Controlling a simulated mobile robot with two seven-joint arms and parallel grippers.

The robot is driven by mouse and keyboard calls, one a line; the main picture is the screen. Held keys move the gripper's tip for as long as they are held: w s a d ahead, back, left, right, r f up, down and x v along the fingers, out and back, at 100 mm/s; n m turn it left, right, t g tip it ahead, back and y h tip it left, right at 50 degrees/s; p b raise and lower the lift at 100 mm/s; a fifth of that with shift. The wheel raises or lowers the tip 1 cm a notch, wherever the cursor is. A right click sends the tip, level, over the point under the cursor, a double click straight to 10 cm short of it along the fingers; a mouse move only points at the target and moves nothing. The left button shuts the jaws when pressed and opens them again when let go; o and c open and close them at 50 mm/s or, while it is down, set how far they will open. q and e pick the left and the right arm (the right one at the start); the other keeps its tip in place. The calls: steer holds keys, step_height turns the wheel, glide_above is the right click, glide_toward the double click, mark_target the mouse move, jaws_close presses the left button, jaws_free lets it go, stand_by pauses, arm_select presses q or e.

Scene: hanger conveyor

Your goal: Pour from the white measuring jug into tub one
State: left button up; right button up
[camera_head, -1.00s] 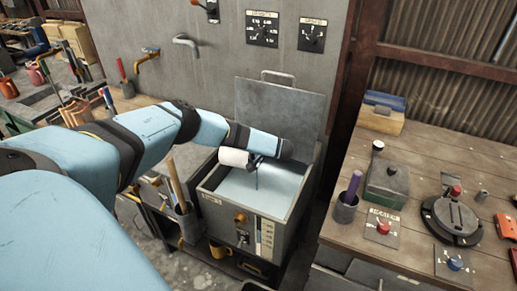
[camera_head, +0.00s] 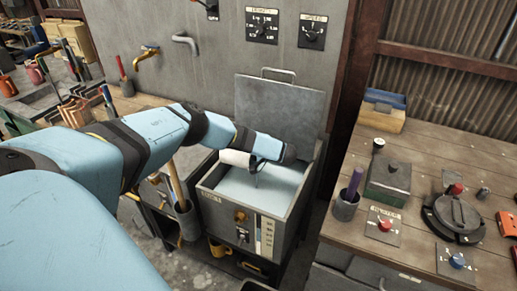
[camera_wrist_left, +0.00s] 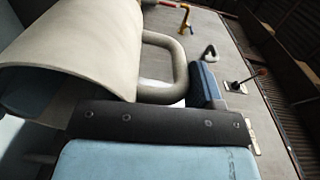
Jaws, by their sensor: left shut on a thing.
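The white measuring jug (camera_head: 235,158) lies on its side above an open metal tub (camera_head: 275,213) with a pale blue inside. The tub's label is too small to read, so I cannot tell if it is tub one. My left gripper (camera_head: 258,160) is shut on the jug over the tub. In the left wrist view the jug (camera_wrist_left: 85,45) is close at upper left, its handle (camera_wrist_left: 178,65) by the gripper (camera_wrist_left: 190,105). A thin dark line hangs below the gripper; I cannot tell what it is. The jug's contents are hidden. My right gripper is out of view.
The tub's raised lid (camera_head: 280,105) stands against the grey wall panel behind. A wooden bench (camera_head: 420,175) with a dark box (camera_head: 388,182) and knobs is on the right. A tool holder (camera_head: 187,220) stands left of the tub.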

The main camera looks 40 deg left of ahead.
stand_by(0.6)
arm_select(q)
steer(key=shift+w+d+f+y+p, duration=0.15)
steer(key=shift+d+y+p, duration=0.25)
steer(key=shift+d+y, duration=0.15)
stand_by(0.5)
